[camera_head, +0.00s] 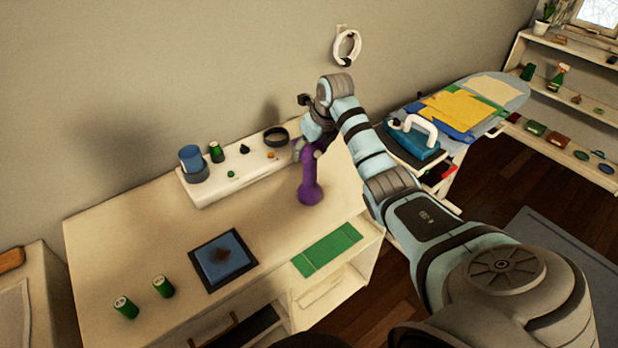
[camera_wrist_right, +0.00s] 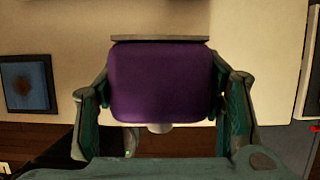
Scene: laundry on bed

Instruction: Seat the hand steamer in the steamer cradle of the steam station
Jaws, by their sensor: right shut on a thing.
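The purple hand steamer (camera_head: 309,178) is upright over the right part of the table. My right gripper (camera_head: 312,147) is shut on its upper part; whether its base touches the table I cannot tell. In the right wrist view the steamer (camera_wrist_right: 160,82) fills the space between the two fingers (camera_wrist_right: 160,100). The white steam station (camera_head: 213,190) stands at the table's back, left of the steamer. Its dark ring (camera_head: 276,137), which looks like the steamer cradle, is at the right end and looks empty. My left gripper is not in view.
The station also carries a blue tank (camera_head: 192,163) and small knobs. A dark-framed blue pad (camera_head: 222,259), a green cloth (camera_head: 327,249) and two green spools (camera_head: 163,286) lie or stand on the table (camera_head: 120,240). An ironing board with an iron (camera_head: 415,132) stands to the right.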

